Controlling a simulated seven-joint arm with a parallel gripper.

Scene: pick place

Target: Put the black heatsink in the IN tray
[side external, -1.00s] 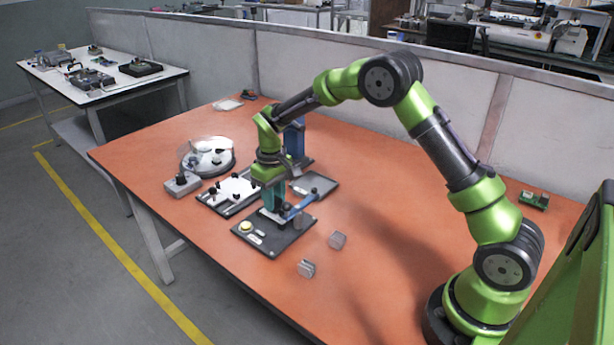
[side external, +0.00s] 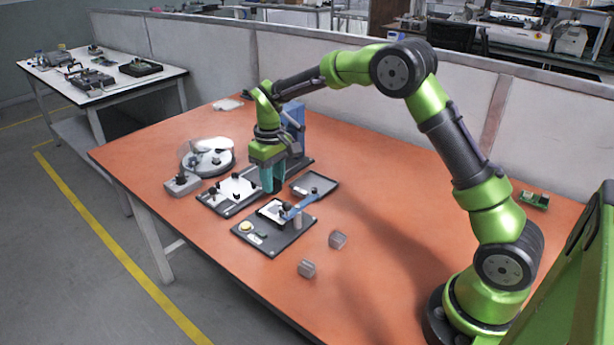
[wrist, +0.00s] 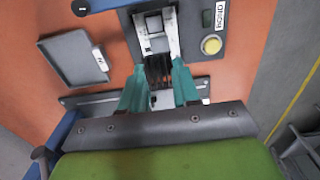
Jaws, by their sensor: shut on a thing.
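My gripper (side external: 271,190) is shut on the black heatsink (wrist: 158,70), whose dark fins show between the teal fingers in the wrist view. In the side view the fingers hide the heatsink. The gripper is raised above the table, near the black fixture plate (side external: 258,247). The IN tray (side external: 326,182), a shallow dark grey tray, lies flat behind that plate, to the right of the gripper. It also shows at the left in the wrist view (wrist: 72,60), with a white label on its edge. No part is visible in it.
The fixture plate carries a pale frame, a blue lever (side external: 300,206) and a yellow button (side external: 246,226). A plate with white pads (side external: 234,188) and a round clear-covered dish (side external: 207,157) stand left. Two small grey blocks (side external: 338,239) lie in front.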

